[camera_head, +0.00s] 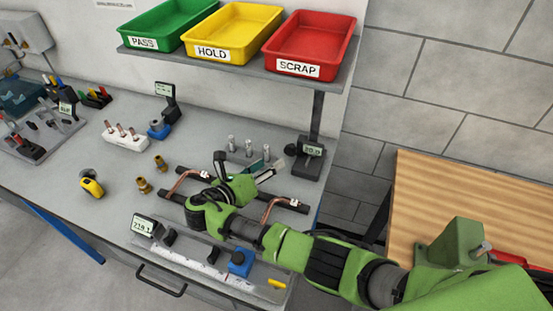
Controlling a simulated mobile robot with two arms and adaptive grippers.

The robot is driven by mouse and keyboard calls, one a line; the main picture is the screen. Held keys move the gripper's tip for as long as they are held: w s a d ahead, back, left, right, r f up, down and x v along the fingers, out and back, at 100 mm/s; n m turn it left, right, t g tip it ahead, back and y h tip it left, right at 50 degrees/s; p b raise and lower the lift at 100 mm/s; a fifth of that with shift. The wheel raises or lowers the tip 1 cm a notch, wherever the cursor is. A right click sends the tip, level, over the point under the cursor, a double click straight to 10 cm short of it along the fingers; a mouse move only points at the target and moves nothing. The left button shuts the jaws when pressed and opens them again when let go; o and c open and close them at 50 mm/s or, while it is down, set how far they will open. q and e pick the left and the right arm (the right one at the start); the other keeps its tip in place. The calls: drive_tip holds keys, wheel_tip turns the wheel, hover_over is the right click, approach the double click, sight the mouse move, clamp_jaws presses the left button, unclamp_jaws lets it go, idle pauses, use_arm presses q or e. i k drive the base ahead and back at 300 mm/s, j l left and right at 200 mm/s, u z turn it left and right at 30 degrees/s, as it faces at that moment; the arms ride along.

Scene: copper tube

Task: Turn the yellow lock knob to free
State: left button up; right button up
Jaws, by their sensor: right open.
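A small yellow piece (277,284), which looks like the lock knob, lies at the right end of the grey measuring rail (205,262) along the bench's front edge. Its turn position is too small to tell. A blue block (240,262) sits on the rail to its left. My right gripper (246,170) is open above the bench, well behind and apart from the yellow piece, over the bent copper tubes (277,206). Part of the tubes is hidden by my right arm. My left gripper is not in view.
A digital display (143,225) stands at the rail's left end. Brass fittings (160,163) and a yellow tape measure (91,186) lie left. Metal cylinders (248,148) stand behind my gripper. A shelf (185,56) holds green, yellow and red trays. A wooden table (470,195) stands right.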

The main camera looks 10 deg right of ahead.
sight(278, 285)
drive_tip(key=k+l, duration=0.15)
drive_tip(key=k, duration=0.35)
drive_tip(key=k+l, duration=0.15)
drive_tip(key=k, duration=0.35)
